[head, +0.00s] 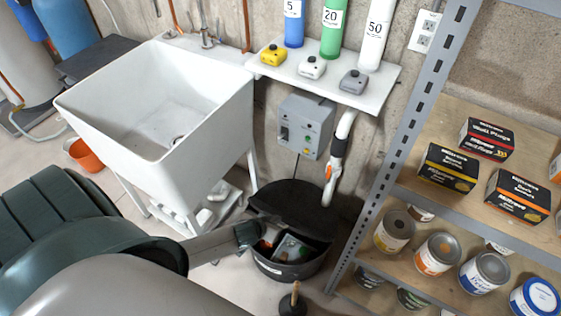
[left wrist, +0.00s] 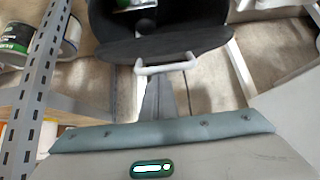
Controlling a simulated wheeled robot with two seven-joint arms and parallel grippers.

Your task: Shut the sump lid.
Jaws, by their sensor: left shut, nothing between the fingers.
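The sump (head: 285,268) is a round black basin on the floor in the head view. Its dark lid (head: 305,207) stands partly raised and tilted at the back, leaving a gap at the front. Several items, one orange, show inside. In the left wrist view the dark lid (left wrist: 200,42) has a pale bar handle (left wrist: 167,67) near its edge. My left gripper (head: 252,233) is shut and empty at the sump's left side. In the left wrist view its fingers (left wrist: 160,95) point at the handle; I cannot tell whether they touch it. My right gripper is not in view.
A white utility sink (head: 150,110) stands left of the sump. A metal shelf (head: 385,150) with boxes and cans is close on the right. A white pipe (head: 335,160) runs down behind the lid. A plunger (head: 293,300) stands in front. An orange bucket (head: 85,154) sits far left.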

